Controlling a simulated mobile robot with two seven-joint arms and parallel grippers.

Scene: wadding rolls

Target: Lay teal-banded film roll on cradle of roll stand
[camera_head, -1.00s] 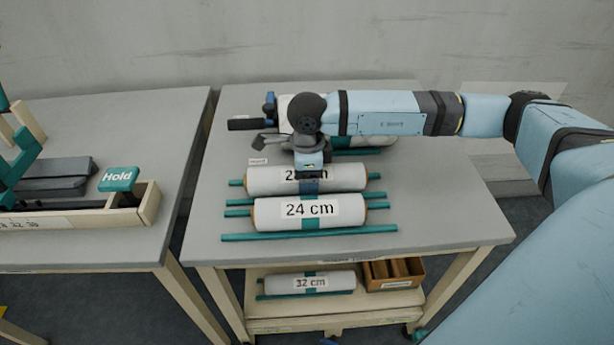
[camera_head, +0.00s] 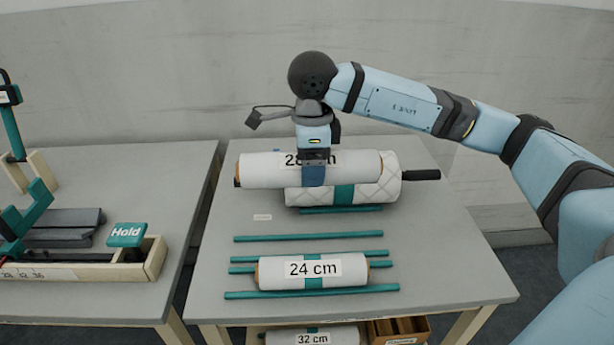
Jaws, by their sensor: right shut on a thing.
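My right gripper (camera_head: 313,174) is shut on a white film roll (camera_head: 262,171) marked "28 cm", holding it level above the right table. Its fingers cover the middle of the roll, so any band there is hidden. A second white roll (camera_head: 338,272) marked "24 cm", with a teal band at its middle, lies on teal rails near the table's front. At the far left, a pale wooden V-shaped support (camera_head: 38,163) with teal parts shows, partly cut off. It may be part of the roll stand; I cannot tell. My left gripper is not in view.
A quilted roll (camera_head: 375,193) with a teal band and black handle lies behind the held roll. A "32 cm" roll (camera_head: 283,339) is on the lower shelf. A gap separates the tables.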

